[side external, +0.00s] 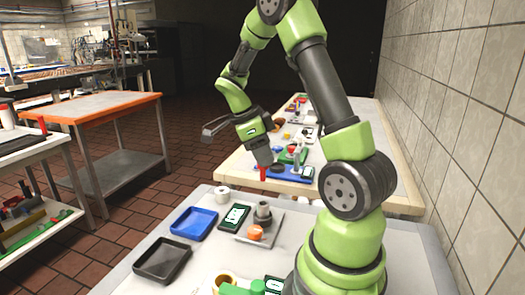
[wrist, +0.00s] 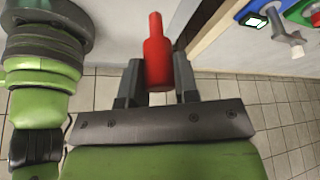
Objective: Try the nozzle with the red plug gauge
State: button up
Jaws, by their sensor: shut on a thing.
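My gripper (side external: 263,163) is shut on the red plug gauge (side external: 263,174) and holds it in the air above the far edge of the near table. In the wrist view the gauge (wrist: 157,55) sits between the two dark fingers (wrist: 158,78), its narrow end pointing away from the gripper. A grey, cup-like cylinder (side external: 263,211), which may be the nozzle, stands on a grey plate below the gauge and apart from it. I cannot tell its opening at this size. An orange round piece (side external: 255,232) is in front of it on the same plate.
On the near table (side external: 140,284) are a blue tray (side external: 194,223), a black tray (side external: 162,260), a dark green-framed device (side external: 235,217) and a white roll (side external: 222,192). Behind, a long bench (side external: 232,165) carries several items. A tiled wall (side external: 460,120) is at right.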

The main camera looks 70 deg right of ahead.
aim_at(263, 181)
jog(key=shift+f, duration=2.7)
jog(key=shift+f, duration=1.6)
dwell(1.1)
jog(key=shift+r, duration=3.55)
